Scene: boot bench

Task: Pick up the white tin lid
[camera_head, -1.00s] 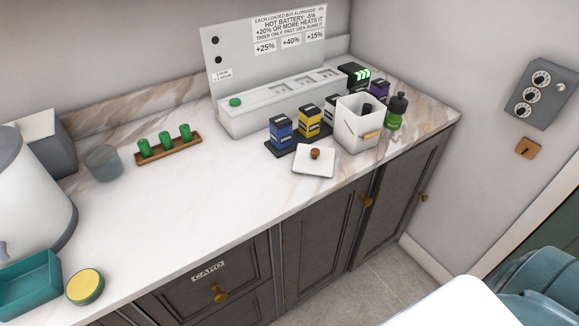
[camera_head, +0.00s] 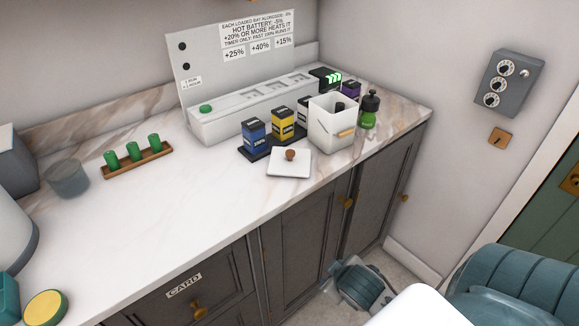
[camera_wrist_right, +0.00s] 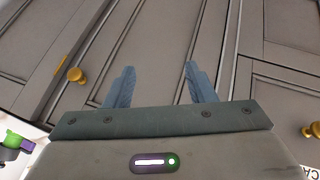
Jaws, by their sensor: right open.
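The white tin lid (camera_head: 281,168), a flat square with a brown knob (camera_head: 290,155), lies on the marble counter near its front edge. The open white tin (camera_head: 325,131) stands just right of it with a dark item inside. My right gripper (camera_wrist_right: 159,72) is open and empty in the right wrist view, in front of the grey cabinet doors. In the head view, part of my right arm shows low at the bottom right, below the counter and well away from the lid. My left gripper is not in view.
Blue (camera_head: 254,131) and yellow (camera_head: 282,123) batteries stand on a dark tray behind the lid. A black-green bottle (camera_head: 369,110) stands right of the tin. A wooden rack (camera_head: 138,160) holds green cylinders. The counter left of the lid is clear.

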